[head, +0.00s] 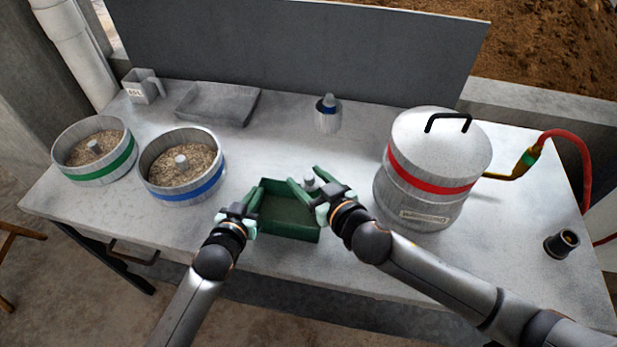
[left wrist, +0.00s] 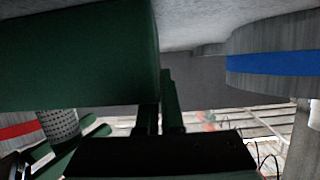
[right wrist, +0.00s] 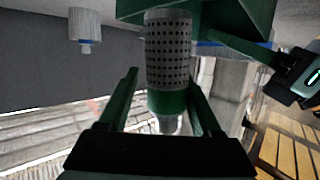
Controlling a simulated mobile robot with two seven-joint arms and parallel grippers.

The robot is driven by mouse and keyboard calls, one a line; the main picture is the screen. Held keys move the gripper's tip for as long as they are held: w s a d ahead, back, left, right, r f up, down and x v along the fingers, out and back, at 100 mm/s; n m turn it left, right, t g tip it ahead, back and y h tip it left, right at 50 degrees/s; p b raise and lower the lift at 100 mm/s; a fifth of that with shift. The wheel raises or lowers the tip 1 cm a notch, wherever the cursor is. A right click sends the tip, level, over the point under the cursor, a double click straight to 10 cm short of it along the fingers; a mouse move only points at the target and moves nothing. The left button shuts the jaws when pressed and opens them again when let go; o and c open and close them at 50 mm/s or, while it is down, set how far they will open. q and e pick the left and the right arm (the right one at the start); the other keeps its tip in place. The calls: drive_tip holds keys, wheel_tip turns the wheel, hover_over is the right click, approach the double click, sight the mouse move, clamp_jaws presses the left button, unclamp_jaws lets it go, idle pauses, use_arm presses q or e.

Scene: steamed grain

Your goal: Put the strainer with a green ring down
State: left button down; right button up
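The strainer (right wrist: 169,50) is a perforated grey cylinder with a green ring and a pale knob. In the right wrist view it lies between the fingers of my right gripper (right wrist: 165,85), with small gaps showing beside it. In the head view only its grey knob (head: 309,182) shows, just right of the green tray (head: 292,231). I cannot tell whether its base touches the table. My right gripper (head: 322,184) is open around it. My left gripper (head: 256,202) is at the tray's left side, its close-set fingers (left wrist: 160,110) shut on the tray's wall.
Round tubs of grain with green (head: 104,172) and blue (head: 187,197) bands stand left. A red-banded pot (head: 432,160) with a hose stands right. A small capped jar (head: 327,118) and grey tray (head: 215,104) are behind. The table centre is clear.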

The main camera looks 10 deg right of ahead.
drive_tip(key=shift+o, duration=0.5)
drive_tip(key=shift+r, duration=0.3)
drive_tip(key=v, duration=1.2)
drive_tip(key=shift+r, duration=0.35)
use_arm(q)
drive_tip(key=c, duration=1)
unclamp_jaws()
